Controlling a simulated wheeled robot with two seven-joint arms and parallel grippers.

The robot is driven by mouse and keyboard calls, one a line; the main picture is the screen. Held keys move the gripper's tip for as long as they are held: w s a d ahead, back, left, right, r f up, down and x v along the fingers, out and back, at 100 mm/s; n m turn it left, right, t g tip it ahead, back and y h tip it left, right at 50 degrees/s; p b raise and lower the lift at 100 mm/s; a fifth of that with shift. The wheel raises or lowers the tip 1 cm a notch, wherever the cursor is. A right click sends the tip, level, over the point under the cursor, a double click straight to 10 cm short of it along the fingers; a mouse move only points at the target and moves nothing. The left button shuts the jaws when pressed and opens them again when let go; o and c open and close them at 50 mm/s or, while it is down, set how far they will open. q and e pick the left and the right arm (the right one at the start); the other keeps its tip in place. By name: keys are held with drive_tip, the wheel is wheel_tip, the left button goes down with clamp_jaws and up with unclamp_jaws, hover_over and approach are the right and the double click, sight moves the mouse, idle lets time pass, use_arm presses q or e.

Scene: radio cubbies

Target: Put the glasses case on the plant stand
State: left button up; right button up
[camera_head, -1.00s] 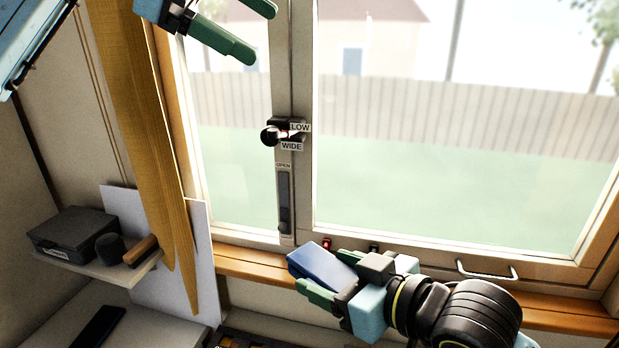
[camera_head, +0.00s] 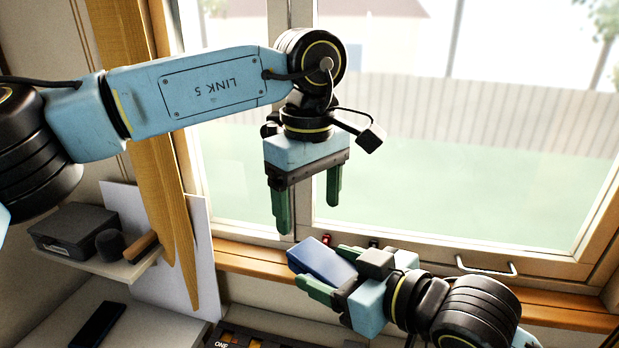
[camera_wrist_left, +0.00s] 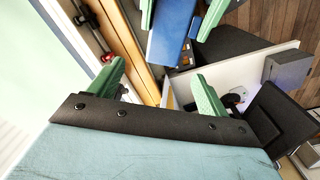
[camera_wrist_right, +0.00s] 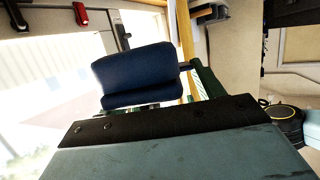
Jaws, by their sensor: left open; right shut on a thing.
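The glasses case is a dark blue box (camera_head: 322,261), held by my right gripper (camera_head: 326,270) in front of the window sill. The case also shows in the right wrist view (camera_wrist_right: 138,76), between the fingers, and in the left wrist view (camera_wrist_left: 170,32). My left gripper (camera_head: 306,208) is open and empty, fingers pointing down, just above the case and apart from it. Its two green fingers also show in the left wrist view (camera_wrist_left: 158,85). I cannot make out a plant stand for certain in any view.
A window with a wooden sill (camera_head: 245,263) is behind the grippers. At left, a small shelf (camera_head: 133,268) holds a dark box (camera_head: 72,229) and other items. A wooden post-like strip (camera_head: 140,130) hangs there. A dark phone-like object (camera_head: 97,325) lies on the white surface below.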

sight(311, 247)
use_arm(q)
wheel_tip(311, 247, down, 8)
drive_tip(key=shift+r, duration=0.1)
idle(0.4)
drive_tip(key=shift+d, duration=0.1)
drive_tip(key=c, duration=1.2)
use_arm(e)
drive_tip(key=shift+a, duration=0.1)
use_arm(q)
drive_tip(key=shift+o, duration=0.2)
drive_tip(key=shift+r, duration=0.1)
use_arm(e)
drive_tip(key=o, duration=1.1)
drive_tip(key=shift+s, duration=0.1)
drive_tip(key=shift+o, duration=0.3)
use_arm(q)
drive_tip(key=shift+c, duration=0.2)
use_arm(e)
drive_tip(key=shift+r, duration=0.1)
